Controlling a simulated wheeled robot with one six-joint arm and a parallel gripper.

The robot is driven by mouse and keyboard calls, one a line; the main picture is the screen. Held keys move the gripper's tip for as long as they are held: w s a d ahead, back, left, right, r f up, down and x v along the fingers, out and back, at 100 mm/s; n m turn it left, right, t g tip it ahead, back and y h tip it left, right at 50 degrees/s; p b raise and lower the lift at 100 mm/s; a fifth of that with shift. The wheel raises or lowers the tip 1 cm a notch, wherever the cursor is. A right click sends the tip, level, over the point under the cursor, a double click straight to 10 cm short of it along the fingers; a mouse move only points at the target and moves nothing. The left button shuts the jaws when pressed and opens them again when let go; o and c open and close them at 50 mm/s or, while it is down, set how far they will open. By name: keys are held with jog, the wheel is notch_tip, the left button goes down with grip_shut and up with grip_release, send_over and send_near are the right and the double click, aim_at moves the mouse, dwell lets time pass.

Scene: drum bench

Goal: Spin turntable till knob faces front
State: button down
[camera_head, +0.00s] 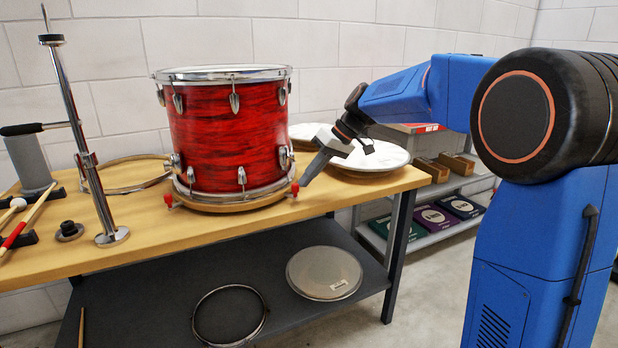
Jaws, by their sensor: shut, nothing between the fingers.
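A red drum (225,135) with chrome hoops and lugs stands upright on a round wooden turntable (235,205) on the bench. A red knob (295,189) sticks up at the turntable's right edge, and another red knob (168,201) stands at its front left. Which one the task means, I cannot tell. My gripper (304,182) is shut and empty, pointing down and left from the right side. Its tip is right beside the right red knob; whether they touch is unclear. The drum's far side is hidden.
The wooden bench (130,240) holds a metal stand (78,135) at left, a hoop (125,187) behind, and drumsticks. Drum heads (372,160) lie behind my gripper. A lower shelf (165,300) carries a hoop and a drum head. The bench front is mostly clear.

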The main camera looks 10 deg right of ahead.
jog(key=shift+s, duration=0.1)
jog(key=shift+s+a+m, duration=0.4)
jog(key=shift+s+a, duration=0.15)
jog(key=shift+s, duration=0.05)
jog(key=s+a+m+t+h, duration=0.1)
jog(key=s+a+m+t, duration=0.2)
jog(key=s+a+m, duration=0.5)
jog(key=shift+n+t+h, duration=0.4)
jog(key=shift+n+h, duration=0.1)
jog(key=shift+n, duration=0.4)
jog(key=a, duration=2.1)
jog(key=shift+w+a, duration=0.2)
jog(key=w+a, duration=0.2)
jog(key=a, duration=0.1)
jog(key=w+a+m, duration=0.1)
jog(key=w+a, duration=0.1)
jog(key=a, duration=0.1)
jog(key=w+a+m+h, duration=0.1)
jog(key=w+a, duration=0.2)
jog(key=a, duration=0.1)
jog(key=shift+t, duration=0.4)
jog(key=shift+w+a, duration=1.05)
jog(key=shift+w, duration=0.15)
